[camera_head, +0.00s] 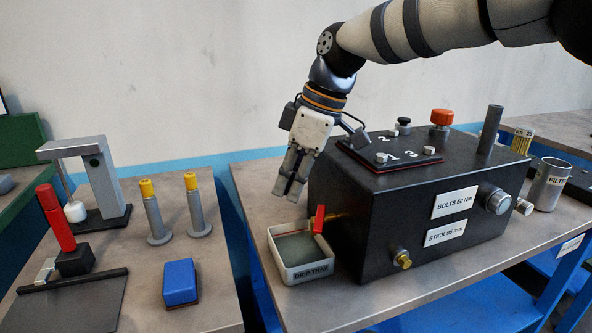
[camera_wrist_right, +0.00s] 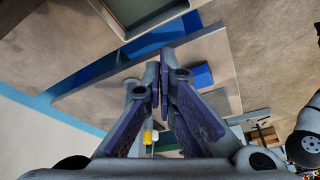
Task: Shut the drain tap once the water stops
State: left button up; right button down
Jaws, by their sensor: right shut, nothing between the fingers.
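The drain tap (camera_head: 319,220) has a red handle that points roughly upright, on a short brass pipe (camera_head: 335,215) at the left side of the black box (camera_head: 385,225). A pale drip tray (camera_head: 312,275) sits under the tap, with a grey-green surface inside; I cannot make out a falling stream. My right gripper (camera_head: 290,192) is shut and empty, pointing down above and left of the red handle, apart from it. In the right wrist view the gripper's fingertips (camera_wrist_right: 163,62) meet, and the tray (camera_wrist_right: 128,30) shows at the top edge. My left gripper is out of view.
The box carries a top plate, an orange-red knob (camera_head: 441,117) and a tall grey post (camera_head: 490,130). A filter cup (camera_head: 550,188) stands to its right. On the separate left table are a blue block (camera_head: 180,282), two yellow-topped posts and a press-like stand (camera_head: 100,185). A gap separates the tables.

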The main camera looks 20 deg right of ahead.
aim_at(320, 221)
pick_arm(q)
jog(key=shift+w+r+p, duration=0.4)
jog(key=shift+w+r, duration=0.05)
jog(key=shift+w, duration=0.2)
pick_arm(e)
jog(key=f, duration=0.1)
jog(key=d+f, duration=0.1)
jog(key=f, duration=0.1)
jog(key=d+f, duration=0.1)
jog(key=f, duration=0.1)
jog(key=shift+s, duration=0.4)
